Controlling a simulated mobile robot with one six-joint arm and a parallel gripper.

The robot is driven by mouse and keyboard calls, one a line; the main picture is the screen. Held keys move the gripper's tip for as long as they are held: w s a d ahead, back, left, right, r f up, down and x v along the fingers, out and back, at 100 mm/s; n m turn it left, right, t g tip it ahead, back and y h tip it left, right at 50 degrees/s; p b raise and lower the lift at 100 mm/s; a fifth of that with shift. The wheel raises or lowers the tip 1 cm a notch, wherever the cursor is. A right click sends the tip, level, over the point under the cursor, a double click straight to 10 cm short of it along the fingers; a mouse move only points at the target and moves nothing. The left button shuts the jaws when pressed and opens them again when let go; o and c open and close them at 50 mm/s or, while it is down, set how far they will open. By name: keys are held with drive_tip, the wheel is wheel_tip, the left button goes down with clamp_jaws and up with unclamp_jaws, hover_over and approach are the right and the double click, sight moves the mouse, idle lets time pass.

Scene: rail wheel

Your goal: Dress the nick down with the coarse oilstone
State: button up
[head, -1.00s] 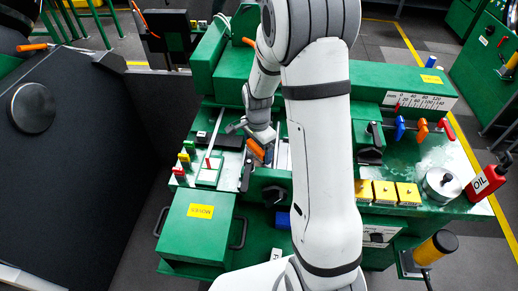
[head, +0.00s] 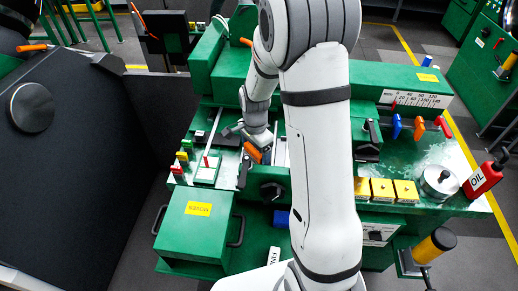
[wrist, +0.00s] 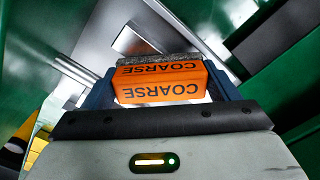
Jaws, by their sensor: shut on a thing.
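The coarse oilstone (wrist: 160,82) is an orange block marked COARSE with a dark grey gritty layer along its far edge. It sits between the two dark blue fingers of my gripper (wrist: 162,88) in the wrist view, and the gripper is shut on it. In the head view the orange oilstone (head: 254,152) shows just below my gripper (head: 258,148), over the middle of the green machine bed. Bright metal surfaces lie beyond the stone in the wrist view. The nick cannot be made out, and I cannot tell whether the stone touches metal.
A green box (head: 196,222) with a yellow label stands front left. Several yellow blocks (head: 383,190), a round metal pot (head: 438,181) and a red OIL bottle (head: 484,180) are at the right. Small coloured blocks (head: 183,157) stand at the left. My arm covers the middle.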

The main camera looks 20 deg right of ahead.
drive_tip(key=shift+s+a, duration=0.2)
drive_tip(key=shift+s, duration=0.1)
wheel_tip(320, 180, up, 3)
drive_tip(key=shift+r+p, duration=0.1)
drive_tip(key=shift+p, duration=0.65)
drive_tip(key=shift+r+p, duration=1.65)
drive_tip(key=shift+r, duration=0.9)
drive_tip(key=shift+r, duration=0.1)
